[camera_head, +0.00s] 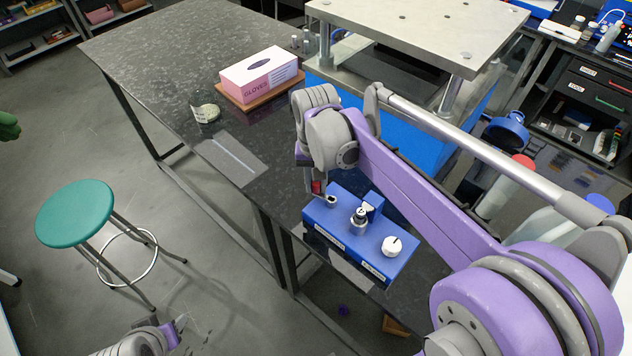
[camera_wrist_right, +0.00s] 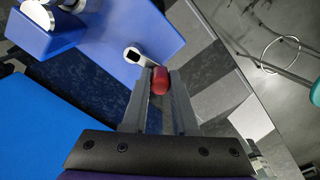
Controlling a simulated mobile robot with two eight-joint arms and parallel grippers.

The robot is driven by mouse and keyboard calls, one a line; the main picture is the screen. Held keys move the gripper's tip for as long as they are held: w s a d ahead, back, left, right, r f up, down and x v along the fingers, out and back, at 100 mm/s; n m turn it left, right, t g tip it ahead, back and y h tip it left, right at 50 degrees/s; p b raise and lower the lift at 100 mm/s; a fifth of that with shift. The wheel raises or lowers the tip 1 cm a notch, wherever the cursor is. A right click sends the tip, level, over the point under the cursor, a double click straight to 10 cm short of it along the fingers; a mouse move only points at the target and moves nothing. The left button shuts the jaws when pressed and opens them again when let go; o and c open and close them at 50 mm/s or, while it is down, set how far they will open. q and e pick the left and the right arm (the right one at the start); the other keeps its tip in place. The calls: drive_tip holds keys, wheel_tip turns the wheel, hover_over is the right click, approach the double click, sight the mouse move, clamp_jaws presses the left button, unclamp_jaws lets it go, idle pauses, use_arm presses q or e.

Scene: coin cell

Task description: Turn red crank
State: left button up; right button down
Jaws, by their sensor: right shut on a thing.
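The red crank handle (camera_wrist_right: 159,80) shows in the right wrist view between the fingertips of my right gripper (camera_wrist_right: 160,90), which is shut on it. Its grey crank arm (camera_wrist_right: 135,56) reaches over the edge of the blue device (camera_wrist_right: 105,25). In the head view the red crank handle (camera_head: 316,187) is a small patch below my right gripper (camera_head: 312,186), at the left end of the blue device (camera_head: 345,228). My right arm covers part of that area. At the bottom left, part of my left gripper (camera_head: 172,330) shows; its finger state is unclear.
The blue device also carries a silver fitting (camera_head: 360,214) and a white knob (camera_head: 391,246). A glove box (camera_head: 262,73) and a coiled strip (camera_head: 205,112) lie further back on the dark table (camera_head: 150,60). A large press (camera_head: 415,35) stands behind my right arm. A teal stool (camera_head: 75,213) is at left.

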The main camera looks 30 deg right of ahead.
drive_tip(key=c, duration=0.7)
unclamp_jaws()
wheel_tip(320, 180, up, 11)
drive_tip(key=shift+f+p, duration=0.1)
drive_tip(key=shift+p, duration=0.2)
